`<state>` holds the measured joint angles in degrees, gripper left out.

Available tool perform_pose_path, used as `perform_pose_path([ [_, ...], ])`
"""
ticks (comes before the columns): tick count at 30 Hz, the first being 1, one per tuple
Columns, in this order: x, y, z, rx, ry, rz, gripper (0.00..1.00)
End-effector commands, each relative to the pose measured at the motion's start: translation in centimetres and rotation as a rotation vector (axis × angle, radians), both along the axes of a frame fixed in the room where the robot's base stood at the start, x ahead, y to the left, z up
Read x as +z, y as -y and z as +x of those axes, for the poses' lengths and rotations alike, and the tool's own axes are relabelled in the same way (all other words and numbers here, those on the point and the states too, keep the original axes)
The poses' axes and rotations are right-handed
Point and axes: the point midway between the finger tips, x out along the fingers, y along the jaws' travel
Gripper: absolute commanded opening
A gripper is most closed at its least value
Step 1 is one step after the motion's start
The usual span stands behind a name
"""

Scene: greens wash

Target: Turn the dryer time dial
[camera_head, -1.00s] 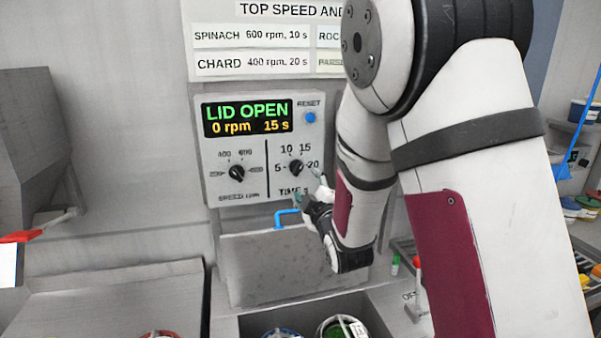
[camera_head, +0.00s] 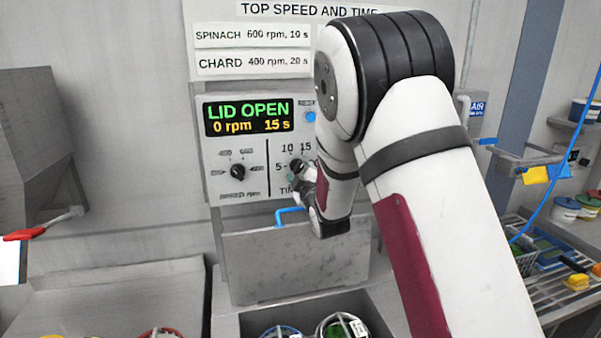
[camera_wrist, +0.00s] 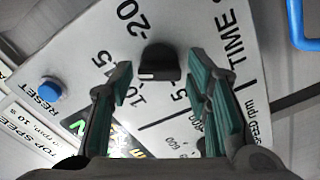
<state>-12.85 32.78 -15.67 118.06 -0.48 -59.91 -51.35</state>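The time dial (camera_wrist: 160,62) is a black knob on the light dryer panel (camera_head: 222,190), and in the wrist view it stands ahead of my fingertips, between their lines. My gripper (camera_wrist: 165,85) is open, with green-padded fingers on either side of the dial and a gap to it. In the head view my gripper (camera_head: 299,180) is at the panel and hides the dial and the right-hand numbers. The display (camera_head: 248,116) reads LID OPEN, 0 rpm, 15 s. The speed dial (camera_head: 237,171) is on the panel's left half.
The blue reset button (camera_head: 310,117) is above the dial, close to my arm. A blue handle (camera_head: 290,214) sticks up below the panel at a grey lid (camera_head: 262,262). Baskets (camera_head: 343,326) stand in the basin below. A sign with speeds and times hangs above.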

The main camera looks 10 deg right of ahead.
Motion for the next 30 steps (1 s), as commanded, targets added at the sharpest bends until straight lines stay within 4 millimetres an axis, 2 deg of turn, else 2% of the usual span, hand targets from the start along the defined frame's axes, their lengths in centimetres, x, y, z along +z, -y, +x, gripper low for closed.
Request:
perform_pose_path([
  [1,0.01,0.00,-0.01,0.000,0.000,0.000,0.26],
  [4,0.01,-0.01,-0.01,0.000,0.000,0.000,0.05],
  [17,-0.03,-0.01,0.01,0.000,0.000,0.069,0.05],
  [30,0.00,-0.01,0.07,0.001,0.001,0.423,0.05],
])
